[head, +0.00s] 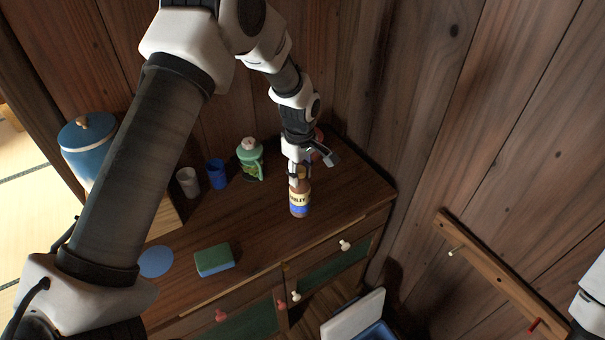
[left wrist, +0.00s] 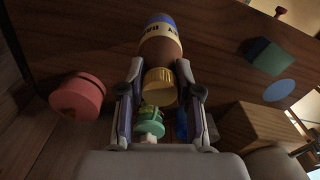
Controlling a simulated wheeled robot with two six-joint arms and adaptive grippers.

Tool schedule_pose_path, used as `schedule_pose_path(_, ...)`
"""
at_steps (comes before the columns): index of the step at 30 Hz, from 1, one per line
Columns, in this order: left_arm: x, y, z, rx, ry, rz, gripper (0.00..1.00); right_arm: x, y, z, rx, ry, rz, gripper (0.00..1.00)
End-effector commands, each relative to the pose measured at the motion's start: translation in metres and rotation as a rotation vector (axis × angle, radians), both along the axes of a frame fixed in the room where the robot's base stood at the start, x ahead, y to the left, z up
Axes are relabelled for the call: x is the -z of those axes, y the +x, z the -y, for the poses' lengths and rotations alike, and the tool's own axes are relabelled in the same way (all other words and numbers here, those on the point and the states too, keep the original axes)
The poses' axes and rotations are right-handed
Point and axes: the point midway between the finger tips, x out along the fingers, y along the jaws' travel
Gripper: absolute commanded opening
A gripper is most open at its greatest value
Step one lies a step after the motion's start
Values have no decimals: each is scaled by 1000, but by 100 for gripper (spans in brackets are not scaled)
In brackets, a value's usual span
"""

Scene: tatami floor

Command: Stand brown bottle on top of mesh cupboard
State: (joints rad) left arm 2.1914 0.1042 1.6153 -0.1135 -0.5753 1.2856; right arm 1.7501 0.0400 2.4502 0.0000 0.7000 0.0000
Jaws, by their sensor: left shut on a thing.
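The brown bottle (head: 299,200) has a blue and cream label and stands upright at the right part of the wooden cupboard top (head: 340,193). My left gripper (head: 299,171) comes down from above and is shut around the bottle's upper part. In the left wrist view the bottle (left wrist: 160,50) with its gold cap lies between the two fingers of the gripper (left wrist: 160,90). The bottle's base seems to be at the cupboard top, but I cannot tell if it touches. Green mesh panels (head: 250,318) show in the cupboard front. My right gripper is not in view.
A green pitcher (head: 250,160), a blue cup (head: 216,174) and a pale cup (head: 188,182) stand along the back. A green-blue sponge (head: 214,260) and a blue disc (head: 156,261) lie left of the bottle. A red round thing (left wrist: 78,96) is close beside the gripper.

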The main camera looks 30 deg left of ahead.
Motion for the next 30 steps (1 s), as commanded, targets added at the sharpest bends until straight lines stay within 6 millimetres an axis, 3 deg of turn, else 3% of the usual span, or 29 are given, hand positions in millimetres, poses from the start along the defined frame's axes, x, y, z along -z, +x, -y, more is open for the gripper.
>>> schedule_pose_path(5, 2, 15, -1, 0, 0, 0, 0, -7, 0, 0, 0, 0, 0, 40)
schedule_pose_path(11, 30, 15, -2, 0, 1, -2, 0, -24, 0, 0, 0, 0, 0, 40)
schedule_pose_path(21, 40, 16, -1, 0, 0, 0, 0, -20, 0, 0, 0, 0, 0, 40)
schedule_pose_path(22, 40, 15, -1, 0, 0, 0, 40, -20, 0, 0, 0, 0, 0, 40)
schedule_pose_path(24, 39, 15, -1, 0, 0, 0, 59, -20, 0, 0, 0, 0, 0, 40)
schedule_pose_path(30, 39, 15, -1, 0, 0, 0, 59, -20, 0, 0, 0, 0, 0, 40)
